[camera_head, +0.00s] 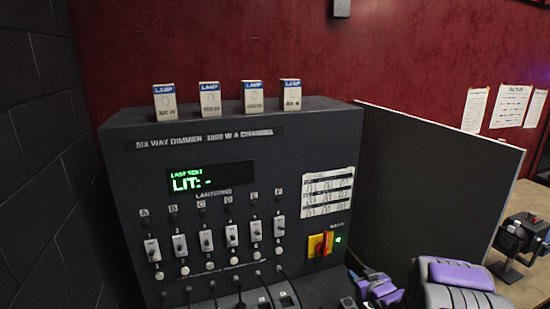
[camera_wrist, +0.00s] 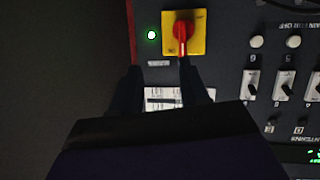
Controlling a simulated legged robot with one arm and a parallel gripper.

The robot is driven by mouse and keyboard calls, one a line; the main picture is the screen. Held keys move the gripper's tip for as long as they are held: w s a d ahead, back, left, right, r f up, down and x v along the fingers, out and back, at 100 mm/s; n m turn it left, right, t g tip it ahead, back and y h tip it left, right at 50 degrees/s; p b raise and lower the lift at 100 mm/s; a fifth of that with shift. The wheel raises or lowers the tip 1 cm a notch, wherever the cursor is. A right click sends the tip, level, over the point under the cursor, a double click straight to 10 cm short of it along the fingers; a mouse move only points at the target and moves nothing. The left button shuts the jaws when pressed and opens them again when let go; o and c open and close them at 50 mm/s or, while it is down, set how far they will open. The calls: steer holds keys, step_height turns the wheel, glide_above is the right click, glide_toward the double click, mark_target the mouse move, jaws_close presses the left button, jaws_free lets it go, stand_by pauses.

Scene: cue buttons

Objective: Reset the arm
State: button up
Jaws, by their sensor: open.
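My gripper (camera_wrist: 160,76) is open and empty in the wrist view. Its two dark fingers point toward the panel, just short of the red and yellow rotary switch (camera_wrist: 183,32). I cannot tell whether they touch the panel. In the head view, my purple and grey arm (camera_head: 455,285) is at the lower right, beside the dark dimmer cabinet (camera_head: 120,170). The same switch (camera_head: 320,245) shows there, with a green light (camera_head: 338,240) lit beside it. The cabinet's display (camera_head: 211,179) reads "LIT: -".
Several small lamp boxes (camera_head: 209,98) stand on the cabinet. Lettered columns of switches (camera_head: 205,240) and round white buttons (camera_head: 210,265) cross its front, with dark cables below. A dark partition (camera_head: 430,180) stands right of it. A wooden table (camera_head: 525,205) with a black device (camera_head: 522,238) lies beyond.

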steer(key=s+a+m+g+b, duration=0.1)
steer(key=s+a+g+b, duration=0.2)
steer(key=s, duration=1.3)
steer(key=s+a+r+m+g+h+b, duration=0.1)
steer(key=s+a+g+b, duration=0.2)
steer(key=s, duration=1.4)
steer(key=s+a+r+m+g+b, duration=0.1)
steer(key=s+a+g+b, duration=0.2)
steer(key=s+a+g, duration=0.5)
steer(key=s+g, duration=0.1)
steer(key=s, duration=0.8)
steer(key=shift+s+h, duration=0.25)
steer(key=shift+h, duration=0.05)
steer(key=shift+a+r, duration=0.1)
